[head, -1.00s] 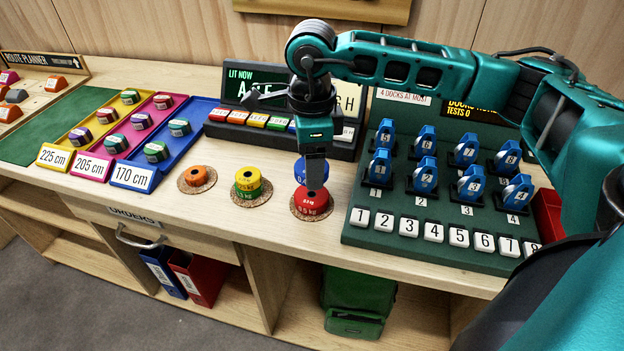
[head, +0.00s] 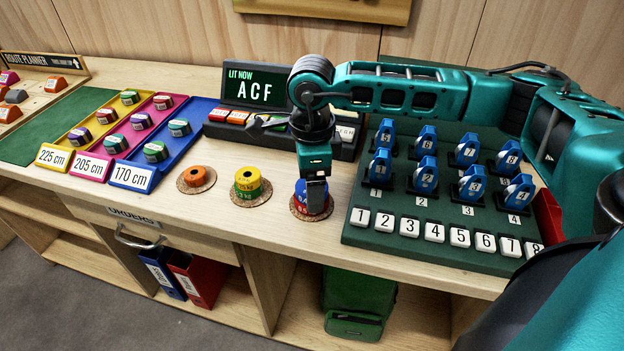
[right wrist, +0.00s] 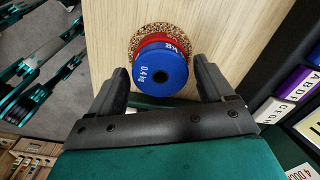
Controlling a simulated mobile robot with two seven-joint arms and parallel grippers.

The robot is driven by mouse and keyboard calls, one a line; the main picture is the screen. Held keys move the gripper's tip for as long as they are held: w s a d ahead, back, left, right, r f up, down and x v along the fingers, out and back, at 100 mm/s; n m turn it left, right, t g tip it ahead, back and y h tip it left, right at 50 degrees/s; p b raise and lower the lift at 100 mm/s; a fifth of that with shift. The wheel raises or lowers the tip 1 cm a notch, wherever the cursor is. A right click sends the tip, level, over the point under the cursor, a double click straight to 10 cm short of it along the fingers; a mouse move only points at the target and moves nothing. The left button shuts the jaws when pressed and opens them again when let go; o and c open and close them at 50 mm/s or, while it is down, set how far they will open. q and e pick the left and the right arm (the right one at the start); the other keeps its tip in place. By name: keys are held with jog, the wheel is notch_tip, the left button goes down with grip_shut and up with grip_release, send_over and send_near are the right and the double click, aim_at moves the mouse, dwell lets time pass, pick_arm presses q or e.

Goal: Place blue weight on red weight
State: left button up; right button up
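The blue weight (head: 303,196), marked 0.4 kg, is at the red weight's place in the head view, partly hidden behind my right gripper (head: 316,205). In the right wrist view the blue weight (right wrist: 160,78) covers most of the red weight (right wrist: 152,41), which lies on a round cork mat (right wrist: 140,32). The blue weight is level and roughly centred over the red one; whether they touch I cannot tell. My left gripper is not in view.
A yellow weight (head: 246,176) on a green one and an orange weight (head: 195,174) stand on cork mats to the left. A dark green board (head: 360,236) with blue devices and number tiles is close on the right. A lit display (head: 248,88) stands behind.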

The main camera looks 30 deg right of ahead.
jog(key=shift+o, duration=0.5)
jog(key=shift+r, duration=0.1)
jog(key=shift+r, duration=0.25)
notch_tip(320, 180, up, 12)
jog(key=shift+f+p, duration=0.2)
jog(key=shift+p, duration=0.1)
